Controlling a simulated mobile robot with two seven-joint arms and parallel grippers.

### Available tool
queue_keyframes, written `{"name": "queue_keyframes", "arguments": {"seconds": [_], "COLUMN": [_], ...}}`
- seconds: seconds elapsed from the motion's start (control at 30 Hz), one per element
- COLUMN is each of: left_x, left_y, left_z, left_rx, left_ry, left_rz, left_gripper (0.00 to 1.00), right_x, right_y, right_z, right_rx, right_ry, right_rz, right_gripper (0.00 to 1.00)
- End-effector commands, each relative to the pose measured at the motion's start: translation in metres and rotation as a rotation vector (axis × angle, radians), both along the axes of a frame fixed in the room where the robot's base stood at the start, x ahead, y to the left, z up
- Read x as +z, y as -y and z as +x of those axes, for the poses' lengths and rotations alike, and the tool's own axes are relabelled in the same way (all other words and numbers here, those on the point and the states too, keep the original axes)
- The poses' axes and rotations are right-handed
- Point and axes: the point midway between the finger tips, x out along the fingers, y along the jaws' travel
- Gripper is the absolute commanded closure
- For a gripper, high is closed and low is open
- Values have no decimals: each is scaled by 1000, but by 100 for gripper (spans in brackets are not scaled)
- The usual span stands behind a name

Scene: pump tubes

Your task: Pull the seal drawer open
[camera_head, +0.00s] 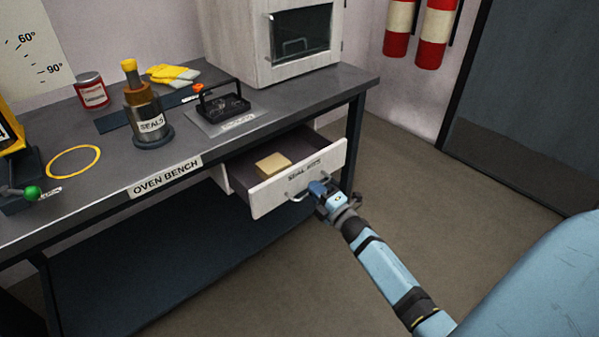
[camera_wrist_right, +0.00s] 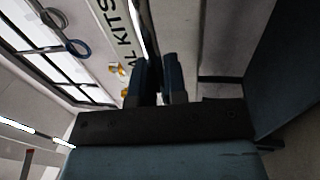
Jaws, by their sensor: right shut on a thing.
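The seal drawer (camera_head: 300,178), with a pale front labelled "SEAL KITS", stands pulled out from under the oven bench in the head view. A tan box (camera_head: 272,165) lies inside it. My right gripper (camera_head: 318,190) is at the drawer front, shut on the drawer handle (camera_head: 297,194). In the right wrist view the two dark fingers (camera_wrist_right: 157,80) are close together beside the drawer front (camera_wrist_right: 118,35) with its lettering. The part of the handle between the fingers is hidden. My left gripper is not in view.
The floor (camera_head: 420,170) right of the bench is clear.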

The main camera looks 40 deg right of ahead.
Motion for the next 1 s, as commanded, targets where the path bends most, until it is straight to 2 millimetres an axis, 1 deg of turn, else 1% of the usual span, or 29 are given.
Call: {"name": "queue_keyframes", "arguments": {"seconds": [0.03, 0.2, 0.3, 0.4, 0.6, 1.0], "left_x": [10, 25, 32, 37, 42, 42], "left_y": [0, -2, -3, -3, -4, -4], "left_z": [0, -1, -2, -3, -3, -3], "left_rx": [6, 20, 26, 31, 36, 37], "left_ry": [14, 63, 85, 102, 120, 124], "left_rz": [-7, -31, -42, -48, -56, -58], "left_gripper": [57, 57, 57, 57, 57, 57], "right_x": [3, 2, 2, 1, 0, 0], "right_y": [1, 4, 6, 7, 8, 8], "right_z": [-14, -51, -67, -80, -94, -96], "right_rx": [-2, -1, -3, -1, -1, -1], "right_ry": [-4, -3, -2, -1, -1, 1], "right_rz": [1, 0, 1, 1, -1, 0], "right_gripper": [100, 100, 100, 100, 100, 100]}}
